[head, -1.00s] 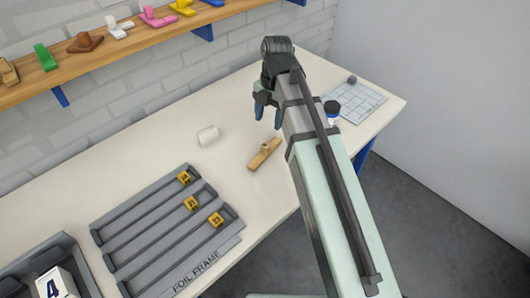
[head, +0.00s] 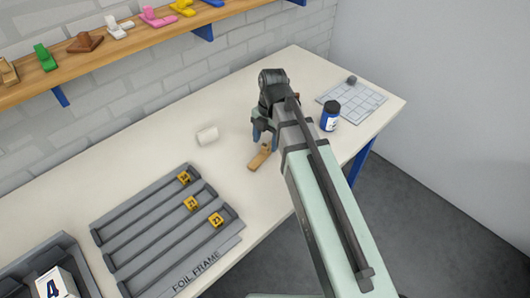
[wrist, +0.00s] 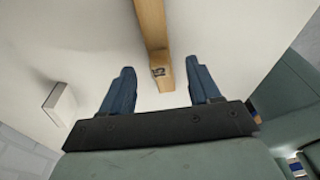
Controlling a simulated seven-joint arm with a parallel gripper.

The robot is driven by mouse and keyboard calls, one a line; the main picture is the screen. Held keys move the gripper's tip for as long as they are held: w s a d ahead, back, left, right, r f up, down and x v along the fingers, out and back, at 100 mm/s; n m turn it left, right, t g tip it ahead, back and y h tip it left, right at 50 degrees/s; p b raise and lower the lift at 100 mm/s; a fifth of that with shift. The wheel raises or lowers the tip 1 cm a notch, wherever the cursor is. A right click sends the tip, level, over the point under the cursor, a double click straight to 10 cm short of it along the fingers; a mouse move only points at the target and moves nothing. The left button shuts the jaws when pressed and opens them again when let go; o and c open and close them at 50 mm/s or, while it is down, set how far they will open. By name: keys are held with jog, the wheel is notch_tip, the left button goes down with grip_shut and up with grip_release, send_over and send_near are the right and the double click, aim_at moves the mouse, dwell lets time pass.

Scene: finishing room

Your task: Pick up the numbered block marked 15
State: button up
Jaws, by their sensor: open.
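Three small yellow blocks with dark marks sit in the grey tray labelled FOIL FRAME: an upper block (head: 184,178), a middle block (head: 190,204) and a lower block (head: 216,220). Their numbers are too small to read surely, so I cannot tell which is 15. My gripper (head: 263,142) is open and empty, well to the upper right of these blocks. It is above a wooden piece (head: 259,161). In the wrist view my gripper (wrist: 160,82) has its two blue fingers apart, with the wooden piece (wrist: 151,28) showing between and beyond them.
The grey tray (head: 150,225) lies on the pale bench. A white block marked 4 (head: 54,287) is in a dark bin (head: 22,270). A blue jar (head: 330,117) and gridded sheet (head: 362,103) are right.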

aim_at(265, 145)
jog(key=shift+s+a+f, duration=0.1)
jog(key=shift+s+f, duration=0.05)
jog(key=shift+f, duration=0.75)
jog(key=shift+s+a+f, duration=0.1)
jog(key=shift+f, duration=0.8)
grip_shut()
